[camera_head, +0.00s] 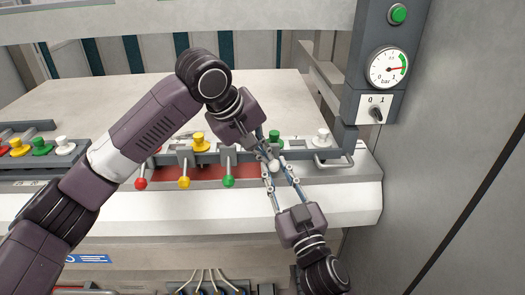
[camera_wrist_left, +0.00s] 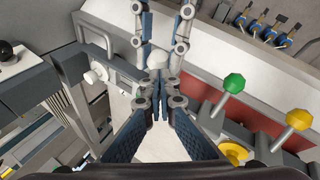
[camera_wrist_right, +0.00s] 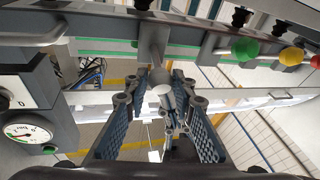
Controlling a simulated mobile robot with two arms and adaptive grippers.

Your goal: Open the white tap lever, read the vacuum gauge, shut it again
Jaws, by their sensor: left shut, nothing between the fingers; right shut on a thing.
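The white tap lever's ball knob (camera_head: 273,165) stands at the right end of a row of levers on the machine front; it also shows in the left wrist view (camera_wrist_left: 158,61) and the right wrist view (camera_wrist_right: 162,90). My right gripper (camera_head: 272,172), reaching up from below, has its fingers closed around the knob. My left gripper (camera_head: 266,157), coming from the upper left, is shut and empty, with its tips close beside the knob. The round vacuum gauge (camera_head: 388,67) on the grey post at the right has its needle pointing right, at the green band.
Red (camera_head: 141,183), yellow (camera_head: 184,182) and green (camera_head: 229,181) levers hang to the left of the white one. A white mushroom knob (camera_head: 320,137) and a bar handle (camera_head: 333,162) lie to the right. A 0/1 switch (camera_head: 376,113) sits below the gauge.

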